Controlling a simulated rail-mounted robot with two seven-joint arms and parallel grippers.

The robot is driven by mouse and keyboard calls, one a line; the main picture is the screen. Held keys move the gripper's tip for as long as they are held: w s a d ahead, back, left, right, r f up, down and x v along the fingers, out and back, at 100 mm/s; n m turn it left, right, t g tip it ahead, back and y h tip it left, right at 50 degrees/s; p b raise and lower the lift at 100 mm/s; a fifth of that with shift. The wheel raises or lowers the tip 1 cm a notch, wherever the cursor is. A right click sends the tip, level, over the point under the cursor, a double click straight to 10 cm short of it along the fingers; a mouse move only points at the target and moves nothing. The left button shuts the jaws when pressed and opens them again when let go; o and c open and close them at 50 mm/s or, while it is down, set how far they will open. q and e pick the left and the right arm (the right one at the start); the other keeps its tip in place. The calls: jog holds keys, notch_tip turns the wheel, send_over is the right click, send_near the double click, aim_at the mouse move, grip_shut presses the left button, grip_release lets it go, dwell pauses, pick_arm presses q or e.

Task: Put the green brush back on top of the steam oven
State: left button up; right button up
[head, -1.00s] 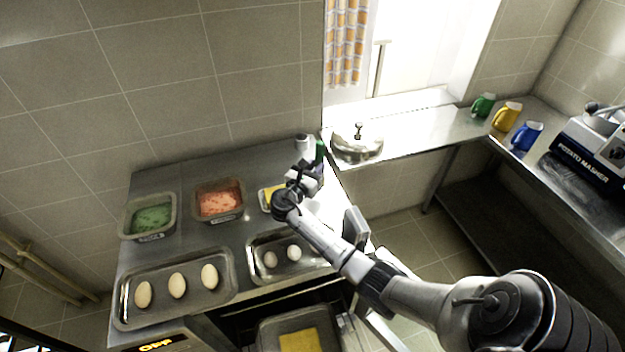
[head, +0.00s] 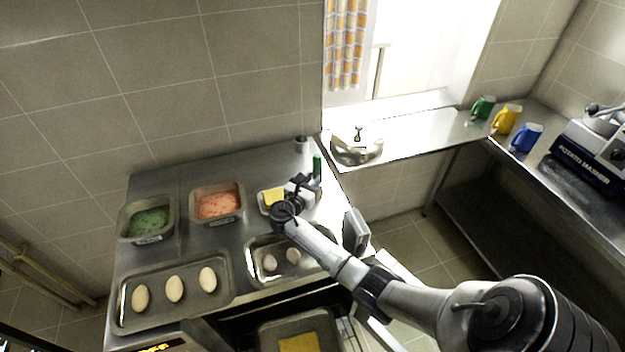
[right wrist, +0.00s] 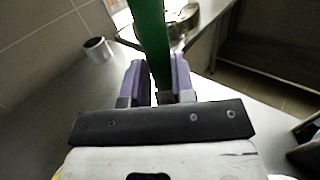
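The green brush (head: 317,166) stands roughly upright at the right end of the metal top of the steam oven (head: 185,256). My right gripper (head: 305,184) is beside it. In the right wrist view, the green handle (right wrist: 149,38) runs down between the two purple fingers (right wrist: 160,80), which appear closed on it. The brush's lower end is hidden, so I cannot tell whether it touches the oven top. My left gripper is not in view.
A small grey cup (head: 301,144) stands behind the brush; it also shows in the right wrist view (right wrist: 97,48). Trays of eggs (head: 226,292) and pans of green (head: 121,222) and red food (head: 217,222) fill the oven top's left and front. A lidded pan (head: 357,150) sits on the counter.

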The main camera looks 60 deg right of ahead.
jog(key=o, duration=0.5)
jog(key=shift+c, duration=0.2)
jog(key=shift+r, duration=0.2)
jog(key=a, duration=1.2)
jog(key=shift+f, duration=0.25)
